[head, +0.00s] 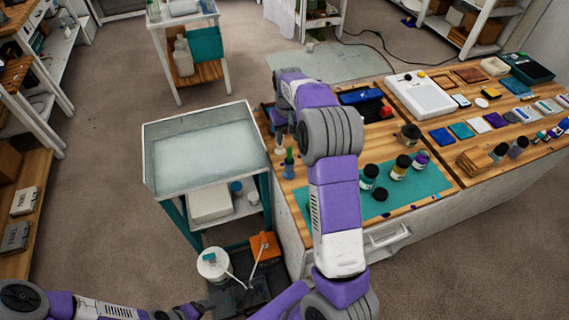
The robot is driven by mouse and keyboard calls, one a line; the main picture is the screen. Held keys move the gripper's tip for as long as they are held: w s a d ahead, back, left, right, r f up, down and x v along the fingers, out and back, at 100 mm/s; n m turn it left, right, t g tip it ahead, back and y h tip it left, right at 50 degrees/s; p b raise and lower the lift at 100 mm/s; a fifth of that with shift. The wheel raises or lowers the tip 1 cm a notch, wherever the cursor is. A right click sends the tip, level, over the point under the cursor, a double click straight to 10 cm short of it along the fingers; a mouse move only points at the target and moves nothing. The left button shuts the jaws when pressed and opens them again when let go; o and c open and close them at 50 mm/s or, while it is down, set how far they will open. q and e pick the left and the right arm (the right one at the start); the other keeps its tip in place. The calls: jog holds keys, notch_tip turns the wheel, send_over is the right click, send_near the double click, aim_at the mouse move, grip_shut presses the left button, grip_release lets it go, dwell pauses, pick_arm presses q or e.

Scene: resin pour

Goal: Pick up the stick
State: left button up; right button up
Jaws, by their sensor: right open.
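My right arm reaches up over the wooden workbench, and its gripper (277,118) is at the bench's left edge, partly hidden by my own arm. It is open, and I see nothing held in it. I cannot make out a single stick for certain. A small stack of thin wooden pieces (472,163), possibly sticks, lies on the right part of the bench, well away from my right gripper.
The workbench (440,185) holds a teal mat (415,190) with several jars, a white device (418,95) and colour samples. A grey tray-topped cart (205,150) stands left of it. A white bucket (212,262) is below. Open floor (105,200) lies further left.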

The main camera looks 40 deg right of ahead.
aim_at(290, 148)
jog(key=shift+s+f, duration=0.2)
jog(key=shift+f, duration=0.6)
jog(key=f, duration=0.5)
jog(key=shift+s+d+f, duration=0.25)
jog(key=shift+f, duration=0.05)
grip_shut()
